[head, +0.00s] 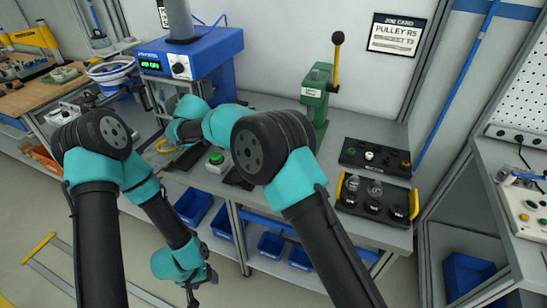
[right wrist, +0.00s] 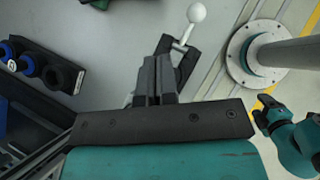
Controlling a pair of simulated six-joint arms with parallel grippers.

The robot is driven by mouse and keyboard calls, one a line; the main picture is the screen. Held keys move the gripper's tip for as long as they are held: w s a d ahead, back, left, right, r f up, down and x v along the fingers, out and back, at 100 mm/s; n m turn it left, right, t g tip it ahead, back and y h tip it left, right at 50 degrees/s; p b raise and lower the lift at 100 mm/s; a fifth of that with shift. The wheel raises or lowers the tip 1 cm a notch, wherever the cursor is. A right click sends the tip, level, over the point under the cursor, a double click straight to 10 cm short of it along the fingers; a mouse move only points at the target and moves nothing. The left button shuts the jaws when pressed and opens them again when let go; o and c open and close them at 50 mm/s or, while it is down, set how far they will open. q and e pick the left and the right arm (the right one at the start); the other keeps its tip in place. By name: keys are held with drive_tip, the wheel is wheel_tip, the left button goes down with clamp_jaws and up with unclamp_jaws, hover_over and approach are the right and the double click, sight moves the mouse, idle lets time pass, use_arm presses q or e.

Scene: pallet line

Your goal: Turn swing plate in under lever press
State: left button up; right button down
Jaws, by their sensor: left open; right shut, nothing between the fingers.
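In the head view my right arm hides the area left of the press. My left gripper (head: 195,285) hangs open and empty in front of the bench.
A black tray with yellow handles (head: 375,211) and a dark knob panel (head: 375,157) sit right of the press. A green button box (head: 217,161) is left of my right elbow. A blue machine (head: 195,58) stands at back left. Blue bins (head: 271,245) are below.

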drive_tip(key=shift+d+f, duration=0.1)
drive_tip(key=x, duration=0.9)
drive_tip(key=shift+d+f, duration=0.15)
drive_tip(key=d, duration=0.2)
drive_tip(key=d+f, duration=0.1)
drive_tip(key=shift+w, duration=0.3)
drive_tip(key=shift+w+d, duration=0.1)
drive_tip(key=shift+d, duration=0.4)
drive_tip(key=shift+d, duration=0.1)
drive_tip(key=shift+d+n, duration=0.25)
drive_tip(key=shift+n, duration=0.05)
